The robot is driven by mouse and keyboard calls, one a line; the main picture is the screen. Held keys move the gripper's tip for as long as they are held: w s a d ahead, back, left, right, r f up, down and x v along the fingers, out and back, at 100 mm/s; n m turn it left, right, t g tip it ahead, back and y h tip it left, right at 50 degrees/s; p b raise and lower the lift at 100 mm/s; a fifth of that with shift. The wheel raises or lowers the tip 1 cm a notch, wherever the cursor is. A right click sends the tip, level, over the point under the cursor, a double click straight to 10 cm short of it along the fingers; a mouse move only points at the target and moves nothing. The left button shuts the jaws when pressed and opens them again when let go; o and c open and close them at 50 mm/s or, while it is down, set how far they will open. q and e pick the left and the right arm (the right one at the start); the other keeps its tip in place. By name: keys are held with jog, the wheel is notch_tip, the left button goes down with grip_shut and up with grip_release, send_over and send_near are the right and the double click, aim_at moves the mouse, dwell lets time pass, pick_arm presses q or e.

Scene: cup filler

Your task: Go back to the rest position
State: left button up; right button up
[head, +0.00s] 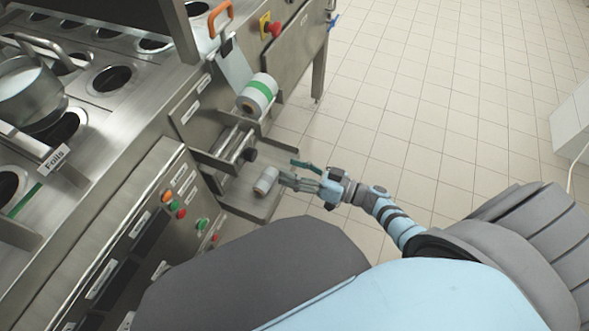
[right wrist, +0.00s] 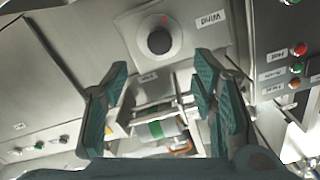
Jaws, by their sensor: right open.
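My right gripper (head: 290,172) is open beside the steel machine, to the right of a small grey-white roll (head: 266,180) lying on a low metal tray (head: 250,203). The near fingertip is close to the roll in the head view; I cannot tell whether they touch. In the right wrist view the open fingers (right wrist: 160,85) have nothing visible between them up close. Past them are a dark round knob (right wrist: 159,40) labelled "Wind" and a roll with a green band (right wrist: 158,131). My left gripper is not in view.
A larger white roll with a green band (head: 257,93) is mounted on the machine side (head: 190,110). A red stop button (head: 274,29) is above it. A steel pot (head: 30,92) stands on the worktop.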

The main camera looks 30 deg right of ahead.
dwell(0.5)
jog(key=w+d+f+t+h, duration=0.1)
jog(key=w+d+f+h, duration=0.1)
jog(key=d+f+h, duration=0.4)
jog(key=s+d+f+m+g+h+p, duration=0.25)
jog(key=s+d+f+g+h, duration=0.35)
jog(key=s+f, duration=0.45)
jog(key=s+a+f+g+p, duration=0.2)
jog(key=s, duration=0.7)
jog(key=s+a+f+g+p, duration=0.2)
jog(key=s+g, duration=0.1)
jog(key=s, duration=0.7)
jog(key=s+a+f+g+p, duration=0.1)
jog(key=s+g+p, duration=0.1)
jog(key=s, duration=0.7)
jog(key=shift+s+a+f+m+g, duration=0.3)
jog(key=shift+s+a+f+m, duration=0.1)
jog(key=shift+m, duration=0.05)
